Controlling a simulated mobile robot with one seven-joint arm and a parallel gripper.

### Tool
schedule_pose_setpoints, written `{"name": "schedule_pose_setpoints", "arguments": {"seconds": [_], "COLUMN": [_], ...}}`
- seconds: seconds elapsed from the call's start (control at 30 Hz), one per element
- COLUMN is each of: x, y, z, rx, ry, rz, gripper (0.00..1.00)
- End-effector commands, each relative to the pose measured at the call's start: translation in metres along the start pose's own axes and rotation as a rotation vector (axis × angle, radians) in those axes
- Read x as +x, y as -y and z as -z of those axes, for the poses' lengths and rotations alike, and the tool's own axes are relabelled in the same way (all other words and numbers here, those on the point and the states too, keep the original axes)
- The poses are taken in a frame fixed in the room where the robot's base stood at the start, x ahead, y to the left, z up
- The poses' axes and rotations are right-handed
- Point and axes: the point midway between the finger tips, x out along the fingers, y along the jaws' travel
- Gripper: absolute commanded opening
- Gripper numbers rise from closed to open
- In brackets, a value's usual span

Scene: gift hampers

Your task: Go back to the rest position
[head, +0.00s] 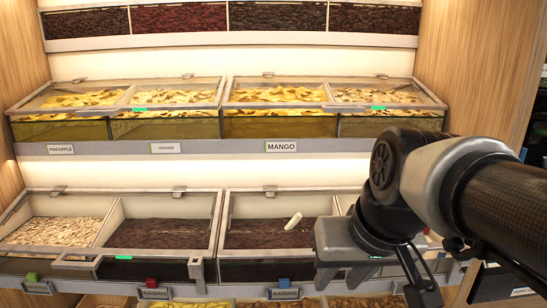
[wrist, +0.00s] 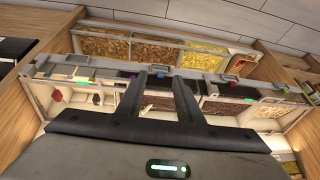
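My gripper (wrist: 167,78) shows in the wrist view as two dark fingers. A gap lies between them with the bins showing through, and nothing is held. In the head view my arm reaches in from the right, and its grey end (head: 340,242) is in front of the lower row of bins, over the right part.
Upper bins (head: 180,130) of dried fruit and lower bins (head: 160,205) with clear lids fill the shelves. A white handle-like item (head: 293,221) is in a dark-filled lower bin. Wooden side panels (head: 470,70) flank the shelves. A MANGO label (head: 281,146) is on the shelf edge.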

Motion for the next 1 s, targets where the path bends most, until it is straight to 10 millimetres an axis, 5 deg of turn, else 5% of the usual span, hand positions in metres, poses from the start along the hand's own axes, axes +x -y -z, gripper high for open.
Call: {"name": "schedule_pose_setpoints", "arguments": {"seconds": [0.23, 0.67, 1.0], "x": [0.0, -0.105, -0.222], "y": [-0.037, -0.028, -0.018], "z": [-0.057, -0.005, 0.051], "rx": [0.038, 0.038, 0.038], "ry": [-0.06, -0.054, -0.053], "rz": [-0.104, -0.104, -0.103], "gripper": [0.33, 0.33, 0.33]}}
